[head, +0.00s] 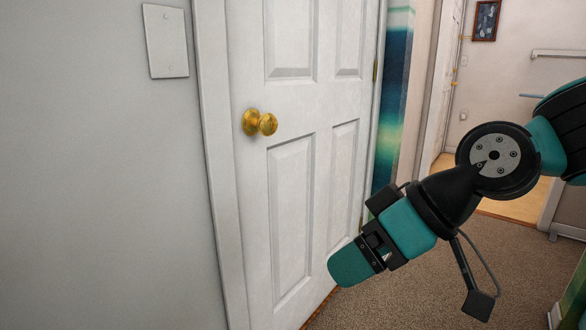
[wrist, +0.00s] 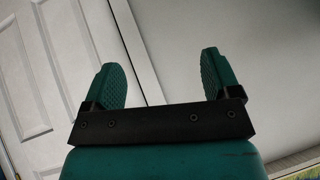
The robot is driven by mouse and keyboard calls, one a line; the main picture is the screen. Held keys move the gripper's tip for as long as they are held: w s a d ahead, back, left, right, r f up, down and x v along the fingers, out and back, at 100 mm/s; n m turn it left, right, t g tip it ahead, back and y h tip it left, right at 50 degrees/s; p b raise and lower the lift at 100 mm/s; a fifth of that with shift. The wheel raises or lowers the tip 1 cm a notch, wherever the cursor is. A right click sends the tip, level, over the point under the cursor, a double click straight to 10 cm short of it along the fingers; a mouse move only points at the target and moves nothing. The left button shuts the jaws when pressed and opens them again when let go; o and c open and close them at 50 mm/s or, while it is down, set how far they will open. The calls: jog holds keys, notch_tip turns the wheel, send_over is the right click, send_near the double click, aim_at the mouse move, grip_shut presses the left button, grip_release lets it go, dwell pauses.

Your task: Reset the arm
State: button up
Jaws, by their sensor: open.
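My gripper (head: 352,264) reaches in from the right in the head view, pointing down and left in front of a white door. In the wrist view my gripper (wrist: 163,80) has its two teal fingers apart with nothing between them. The arm is bent, with its teal and black links at the right of the head view. I cannot tell how far the fingertips are from the door.
The white panelled door (head: 290,180) is shut and has a brass knob (head: 259,122). A blank wall plate (head: 166,41) is on the grey wall at left. Carpet (head: 400,300) lies below, and an opening with a wooden floor (head: 515,205) shows behind my arm.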

jog(key=s+d+f+m+g+h, duration=0.1)
jog(key=s+d+f+h, duration=0.15)
jog(key=s, duration=0.35)
jog(key=s+d+f+m+g+h, duration=0.1)
jog(key=s+d+g, duration=0.1)
jog(key=s+d, duration=0.25)
notch_tip(320, 180, up, 28)
jog(key=p, duration=2.8)
jog(key=shift+s+a+r+m, duration=0.2)
jog(key=shift+s+a+m, duration=0.1)
jog(key=shift+a, duration=0.1)
